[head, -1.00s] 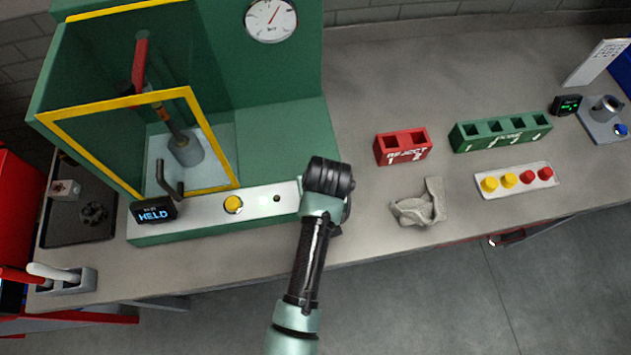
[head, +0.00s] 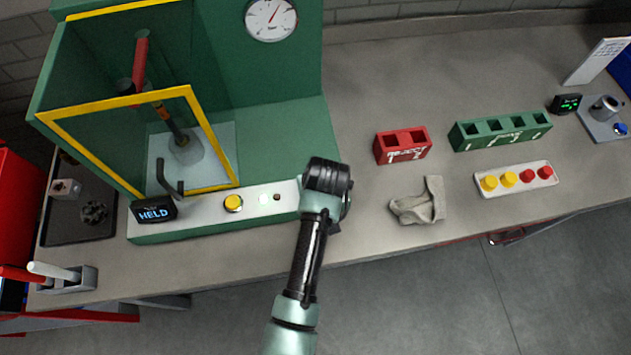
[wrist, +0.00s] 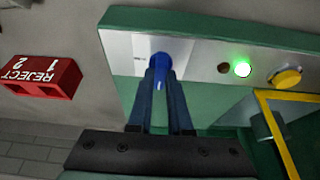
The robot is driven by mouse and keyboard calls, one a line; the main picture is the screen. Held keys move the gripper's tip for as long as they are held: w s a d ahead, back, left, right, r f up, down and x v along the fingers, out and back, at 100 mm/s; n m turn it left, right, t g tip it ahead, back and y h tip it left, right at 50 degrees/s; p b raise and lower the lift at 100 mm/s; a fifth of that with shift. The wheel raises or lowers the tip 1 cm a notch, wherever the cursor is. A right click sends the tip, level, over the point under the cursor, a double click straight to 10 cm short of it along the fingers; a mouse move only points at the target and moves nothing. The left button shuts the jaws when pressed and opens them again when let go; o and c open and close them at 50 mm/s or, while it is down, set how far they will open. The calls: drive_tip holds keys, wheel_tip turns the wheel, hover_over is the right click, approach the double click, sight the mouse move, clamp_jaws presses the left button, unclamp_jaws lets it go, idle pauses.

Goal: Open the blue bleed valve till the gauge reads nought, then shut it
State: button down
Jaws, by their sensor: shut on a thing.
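The blue bleed valve (wrist: 160,62) shows in the wrist view as a blue knob on the white strip of the green rig's front. My gripper (wrist: 160,78) is shut on it, with one dark finger on each side. In the head view my own wrist covers the valve and the fingertips. The round white gauge (head: 270,18) is on the green back panel, its red needle pointing up and to the right. Its numbers are too small to read.
A display reading HELD (head: 153,211), a yellow button (head: 233,203) and a lit green lamp (wrist: 242,68) are along the strip. A yellow-framed guard (head: 120,97) stands behind. A red REJECT block (head: 402,146) and a grey cloth (head: 420,203) lie to the right.

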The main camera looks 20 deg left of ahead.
drive_tip(key=shift+m, duration=0.3)
drive_tip(key=m+h+p, duration=0.1)
drive_tip(key=m, duration=0.1)
drive_tip(key=shift+a+r+m+t, duration=0.1)
drive_tip(key=shift+m+t, duration=0.2)
drive_tip(key=m+h, duration=0.2)
drive_tip(key=m, duration=0.2)
drive_tip(key=shift+a+m, duration=0.15)
drive_tip(key=shift+m, duration=0.15)
drive_tip(key=m, duration=0.2)
drive_tip(key=m+h+b, duration=0.1)
drive_tip(key=m, duration=0.1)
drive_tip(key=shift+a+h, duration=0.1)
drive_tip(key=shift+h, duration=0.2)
drive_tip(key=shift+m+g+h+b, duration=0.5)
drive_tip(key=shift+m+b, duration=0.3)
drive_tip(key=shift+m, duration=1)
drive_tip(key=c, duration=0.8)
unclamp_jaws()
drive_tip(key=shift+c, duration=0.2)
drive_tip(key=shift+a, duration=0.1)
